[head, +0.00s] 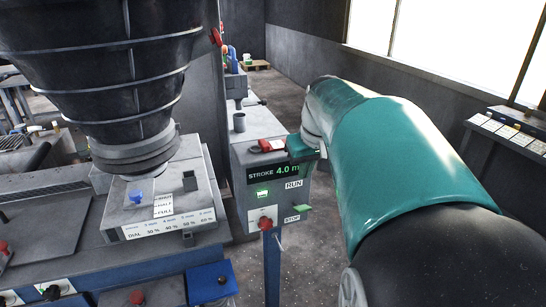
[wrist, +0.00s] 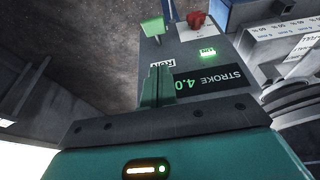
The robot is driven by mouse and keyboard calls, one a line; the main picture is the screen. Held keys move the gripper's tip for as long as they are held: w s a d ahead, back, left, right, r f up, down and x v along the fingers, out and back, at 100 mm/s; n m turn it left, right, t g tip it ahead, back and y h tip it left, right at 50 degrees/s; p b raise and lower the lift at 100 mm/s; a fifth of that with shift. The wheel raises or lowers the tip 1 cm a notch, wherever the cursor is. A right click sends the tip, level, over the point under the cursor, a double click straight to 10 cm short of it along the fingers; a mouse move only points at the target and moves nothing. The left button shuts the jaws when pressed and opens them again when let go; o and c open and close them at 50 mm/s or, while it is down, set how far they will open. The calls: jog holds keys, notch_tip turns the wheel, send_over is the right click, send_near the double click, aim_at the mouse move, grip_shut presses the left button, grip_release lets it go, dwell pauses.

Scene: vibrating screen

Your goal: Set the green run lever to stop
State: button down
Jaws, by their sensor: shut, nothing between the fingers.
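The green run lever (head: 303,208) is at the right edge of the grey control box (head: 240,180), low, close to the STOP label (head: 292,219) and below the RUN label (head: 293,184). In the wrist view its green handle (wrist: 152,27) stands at the top, apart from my fingers. My gripper (head: 306,150) is at the box's upper right, by the stroke display (head: 274,171). In the wrist view my gripper (wrist: 158,72) is shut and empty, its fingertips near the RUN label (wrist: 162,62). The lever's pivot is not clear.
A lit green indicator (head: 263,194) and a red knob (head: 265,223) are on the box's front. A ribbed black hopper (head: 105,60) stands left. Floor right of the box looks open.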

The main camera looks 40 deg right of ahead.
send_over(301, 207)
jog(key=x, duration=0.3)
jog(key=s+x, duration=0.1)
jog(key=x, duration=0.1)
jog(key=shift+a+f, duration=0.15)
jog(key=shift+f, duration=0.1)
jog(key=f, duration=0.1)
jog(key=s+f, duration=0.1)
jog(key=f, duration=0.1)
jog(key=shift+s+a, duration=0.2)
jog(key=shift+f, duration=0.4)
jog(key=shift+s, duration=0.1)
